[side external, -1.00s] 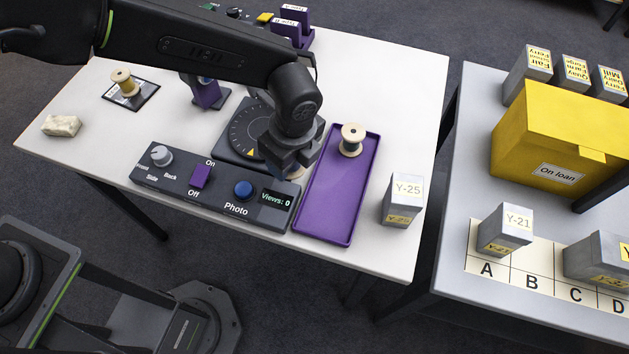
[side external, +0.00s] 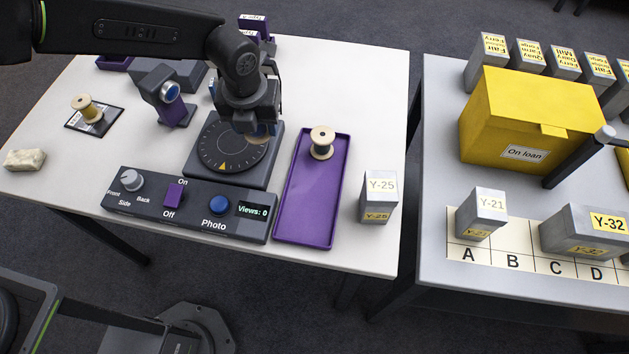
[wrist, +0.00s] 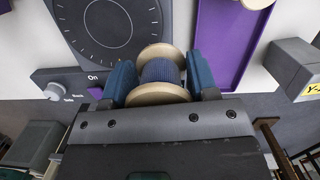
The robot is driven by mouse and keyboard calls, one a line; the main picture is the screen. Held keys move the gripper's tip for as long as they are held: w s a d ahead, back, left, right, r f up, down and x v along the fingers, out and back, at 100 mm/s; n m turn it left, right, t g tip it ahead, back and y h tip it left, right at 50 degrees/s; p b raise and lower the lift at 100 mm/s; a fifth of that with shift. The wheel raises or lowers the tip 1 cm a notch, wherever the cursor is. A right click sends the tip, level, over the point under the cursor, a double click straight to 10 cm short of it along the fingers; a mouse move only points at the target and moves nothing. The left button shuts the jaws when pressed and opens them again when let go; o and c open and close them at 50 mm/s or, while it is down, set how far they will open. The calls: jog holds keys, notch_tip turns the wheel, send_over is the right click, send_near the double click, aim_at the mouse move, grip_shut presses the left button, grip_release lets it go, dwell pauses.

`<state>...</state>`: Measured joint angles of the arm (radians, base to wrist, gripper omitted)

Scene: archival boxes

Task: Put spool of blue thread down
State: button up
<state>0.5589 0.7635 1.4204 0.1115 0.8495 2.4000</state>
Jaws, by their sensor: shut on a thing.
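My gripper (side external: 255,128) is shut on the spool of blue thread (wrist: 160,72), which has pale wooden ends and dark blue thread. In the wrist view it sits between the two blue finger pads. In the side external view the spool is mostly hidden by my gripper, with part of it showing (side external: 258,138) over the right part of the black turntable (side external: 220,145) with its dial marks and yellow pointer. I cannot tell whether the spool touches the turntable.
A purple tray (side external: 305,210) right of the turntable holds a spool of pale thread (side external: 322,142). Another spool (side external: 87,107) stands on a dark card at left. A control panel (side external: 190,205) lies in front, a grey Y-25 box (side external: 379,197) at right. A camera (side external: 165,95) stands behind.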

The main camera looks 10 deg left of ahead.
jog(key=shift+w+m, duration=0.3)
jog(key=shift+m, duration=0.3)
send_over(316, 181)
jog(key=f, duration=0.7)
jog(key=shift+s, duration=0.25)
jog(key=shift+f, duration=2)
jog(key=shift+f, duration=0.1)
jog(key=o, duration=0.9)
jog(key=r, duration=0.4)
jog(key=s+r, duration=0.1)
jog(key=r, duration=0.7)
jog(key=shift+s, duration=0.4)
jog(key=shift+a+r, duration=0.1)
